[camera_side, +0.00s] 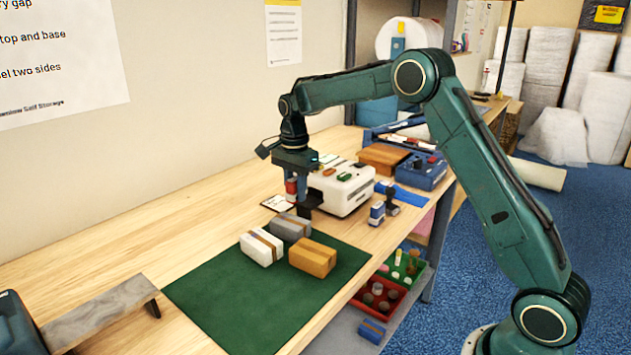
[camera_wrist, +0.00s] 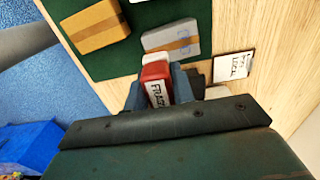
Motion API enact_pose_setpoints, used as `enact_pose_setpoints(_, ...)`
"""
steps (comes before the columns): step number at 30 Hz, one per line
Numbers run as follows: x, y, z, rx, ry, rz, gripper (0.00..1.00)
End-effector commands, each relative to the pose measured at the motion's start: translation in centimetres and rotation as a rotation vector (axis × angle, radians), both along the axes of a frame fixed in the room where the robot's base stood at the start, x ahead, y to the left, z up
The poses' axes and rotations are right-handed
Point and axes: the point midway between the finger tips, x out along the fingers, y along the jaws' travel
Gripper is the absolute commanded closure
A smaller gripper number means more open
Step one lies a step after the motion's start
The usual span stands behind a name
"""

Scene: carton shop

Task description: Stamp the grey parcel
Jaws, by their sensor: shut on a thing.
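The grey parcel (camera_side: 290,226) with a brown tape band lies on the green mat, beside the white parcel (camera_side: 261,247) and the orange-brown parcel (camera_side: 313,258). In the wrist view the grey parcel (camera_wrist: 172,39) shows a faint bluish mark towards its right end. My gripper (camera_side: 297,199) is above the table just behind the grey parcel. It is shut on a red stamp (camera_wrist: 156,71) labelled "FRAGI...", which also shows in the side view (camera_side: 291,187). The fingers (camera_wrist: 160,87) flank the stamp, and its underside is hidden.
A white machine (camera_side: 345,190) stands close right of my gripper. A blue stamp (camera_side: 377,213) and a dark stamp (camera_side: 391,199) stand near the table edge. The mat's front left (camera_side: 220,300) is clear.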

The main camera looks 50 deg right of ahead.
Motion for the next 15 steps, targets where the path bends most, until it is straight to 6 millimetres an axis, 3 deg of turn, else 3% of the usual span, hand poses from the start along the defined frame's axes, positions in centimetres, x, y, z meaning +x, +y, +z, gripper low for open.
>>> enact_pose_setpoints(15,-0.1,0.0,-2.7,0.001,0.003,0.0,0.9)
